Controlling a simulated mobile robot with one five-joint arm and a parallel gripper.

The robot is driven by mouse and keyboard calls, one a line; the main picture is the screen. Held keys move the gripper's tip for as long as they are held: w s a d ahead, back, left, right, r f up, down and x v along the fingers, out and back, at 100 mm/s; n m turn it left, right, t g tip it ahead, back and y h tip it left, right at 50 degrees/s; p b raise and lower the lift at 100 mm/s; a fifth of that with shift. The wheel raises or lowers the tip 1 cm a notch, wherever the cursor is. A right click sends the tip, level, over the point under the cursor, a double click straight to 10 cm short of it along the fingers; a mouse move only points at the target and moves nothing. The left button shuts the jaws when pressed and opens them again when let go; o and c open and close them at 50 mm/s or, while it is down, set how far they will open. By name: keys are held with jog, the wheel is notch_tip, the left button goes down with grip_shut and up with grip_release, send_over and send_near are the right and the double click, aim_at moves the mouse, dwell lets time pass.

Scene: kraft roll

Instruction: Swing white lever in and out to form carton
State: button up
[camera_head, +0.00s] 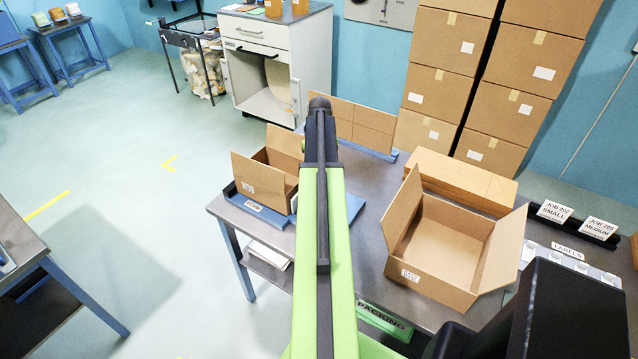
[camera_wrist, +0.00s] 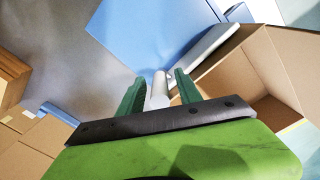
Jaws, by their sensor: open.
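The white lever (camera_wrist: 212,46) shows in the wrist view as a pale bar lying beside the carton, on the blue plate (camera_wrist: 140,28). A white upright peg (camera_wrist: 159,88), which looks like the lever's handle, stands between the two green fingers of my gripper (camera_wrist: 158,82). The fingers are open, with a gap visible on at least one side of the peg; contact is unclear. The open carton (camera_head: 262,188) sits on the blue fixture (camera_head: 255,210) at the table's left, flaps up. In the head view my arm hides the gripper and most of the lever.
A larger open carton (camera_head: 440,245) and a closed flat box (camera_head: 462,181) stand right of my arm. A cardboard sheet (camera_head: 368,122) stands upright at the table's back. Stacked boxes (camera_head: 508,85) rise behind. The grey tabletop (camera_head: 372,188) has bare room between the cartons.

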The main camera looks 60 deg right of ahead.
jog(key=shift+f, duration=0.25)
grip_shut()
dwell(1.2)
